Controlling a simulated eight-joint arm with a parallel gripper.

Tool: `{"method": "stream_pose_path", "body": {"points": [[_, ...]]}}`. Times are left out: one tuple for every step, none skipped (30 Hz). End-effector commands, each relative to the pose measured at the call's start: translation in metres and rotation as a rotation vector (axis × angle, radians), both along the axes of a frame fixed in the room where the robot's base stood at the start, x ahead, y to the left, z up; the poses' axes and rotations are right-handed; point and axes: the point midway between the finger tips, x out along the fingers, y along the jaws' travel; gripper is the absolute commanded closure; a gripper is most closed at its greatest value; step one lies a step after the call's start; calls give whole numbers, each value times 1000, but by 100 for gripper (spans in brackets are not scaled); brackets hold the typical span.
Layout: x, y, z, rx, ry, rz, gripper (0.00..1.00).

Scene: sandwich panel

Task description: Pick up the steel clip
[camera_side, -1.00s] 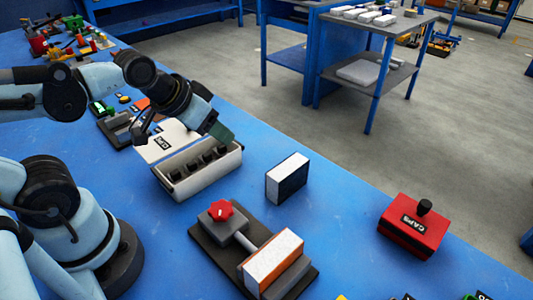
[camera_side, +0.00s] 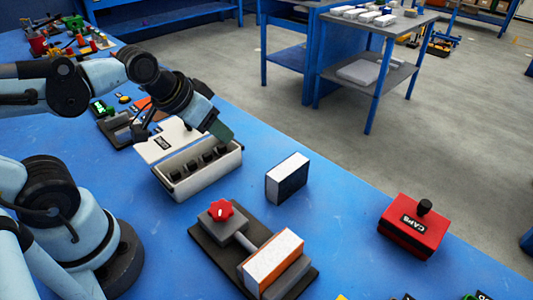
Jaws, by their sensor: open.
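An open white box (camera_side: 196,184) stands on the blue table, its lid (camera_side: 160,140) laid back behind it with a dark label. Several dark clip-like pieces (camera_side: 208,156) stand in a row inside the box; I cannot tell which is the steel clip. My gripper (camera_side: 222,138) is over the far right end of the box, pointing down to the right. Its green-grey end is low over the box's rim and hides part of the inside. It looks empty, though its fingertips are small and hard to make out.
A white and black block (camera_side: 288,178) stands right of the box. A dark fixture (camera_side: 214,248) with a red knob (camera_side: 221,210) holds an orange-edged white block (camera_side: 272,260) in front. A red box (camera_side: 411,228) is at the right. Blue table between them is clear.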

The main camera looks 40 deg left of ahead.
Motion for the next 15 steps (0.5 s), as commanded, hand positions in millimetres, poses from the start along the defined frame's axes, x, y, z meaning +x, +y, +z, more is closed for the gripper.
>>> {"method": "stream_pose_path", "body": {"points": [[3,2,3,3,23,3,53],[5,4,5,5,40,5,53],[8,7,7,9,69,6,53],[11,9,9,12,95,7,53],[13,12,10,15,122,8,53],[17,15,13,18,161,10,53],[20,18,14,19,192,11,53],[23,21,15,20,222,11,53],[27,25,17,21,261,12,53],[30,28,18,21,291,12,53],[33,31,18,22,321,11,53],[37,35,19,21,359,11,53],[40,38,19,20,388,11,53],[43,41,19,18,416,10,53],[46,44,19,15,449,9,53]]}}
